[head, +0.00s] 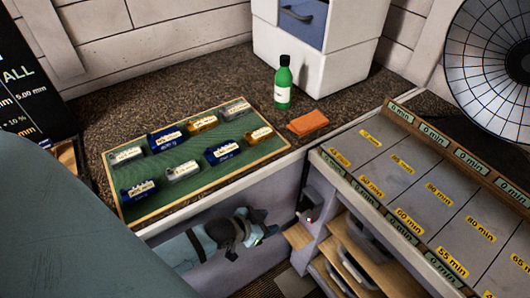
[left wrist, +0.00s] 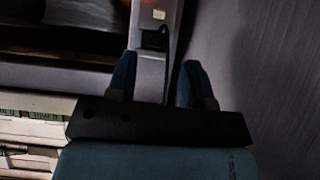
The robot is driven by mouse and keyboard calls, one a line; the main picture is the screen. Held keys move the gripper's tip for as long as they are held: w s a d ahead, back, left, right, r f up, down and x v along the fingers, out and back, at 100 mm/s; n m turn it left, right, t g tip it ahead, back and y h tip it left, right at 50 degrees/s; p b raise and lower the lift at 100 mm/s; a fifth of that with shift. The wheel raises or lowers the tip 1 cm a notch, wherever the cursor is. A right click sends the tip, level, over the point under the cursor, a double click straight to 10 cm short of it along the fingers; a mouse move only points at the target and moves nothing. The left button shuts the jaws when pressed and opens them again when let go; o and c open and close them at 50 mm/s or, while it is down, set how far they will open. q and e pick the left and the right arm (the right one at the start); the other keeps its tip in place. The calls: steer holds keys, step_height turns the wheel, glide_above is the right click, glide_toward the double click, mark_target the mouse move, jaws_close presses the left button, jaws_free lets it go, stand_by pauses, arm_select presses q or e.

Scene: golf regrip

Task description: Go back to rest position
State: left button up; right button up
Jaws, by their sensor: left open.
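My left gripper (head: 262,232) hangs low in front of the counter's front panel, below the counter top. In the left wrist view my left gripper (left wrist: 157,80) shows two blue fingers spread apart with nothing held between them. A grey post with a small red light stands beyond the fingers. My right gripper is in neither view.
A green tray (head: 183,152) with several labelled blocks lies on the dark counter. A green bottle (head: 283,87) and an orange cloth (head: 307,123) are beside it. At the right is a sorting board (head: 418,186) with minute labels, above open wooden drawers (head: 352,248).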

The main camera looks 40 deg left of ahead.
arm_select(q)
steer(key=shift+s+a+r, duration=0.1)
steer(key=shift+s, duration=0.1)
steer(key=shift+s, duration=0.1)
steer(key=s+d+f+n, duration=0.1)
steer(key=s+d, duration=0.5)
steer(key=s, duration=0.1)
step_height(320, 180, up, 12)
steer(key=a+p, duration=0.1)
steer(key=p, duration=1.1)
steer(key=shift+f+t+y+p, duration=0.25)
steer(key=shift+t+y+p, duration=0.05)
steer(key=shift+p, duration=0.1)
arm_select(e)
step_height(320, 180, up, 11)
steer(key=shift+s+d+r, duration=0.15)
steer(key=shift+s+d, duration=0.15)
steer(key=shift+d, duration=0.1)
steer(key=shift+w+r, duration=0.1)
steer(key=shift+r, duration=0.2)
arm_select(q)
steer(key=shift+w, duration=0.1)
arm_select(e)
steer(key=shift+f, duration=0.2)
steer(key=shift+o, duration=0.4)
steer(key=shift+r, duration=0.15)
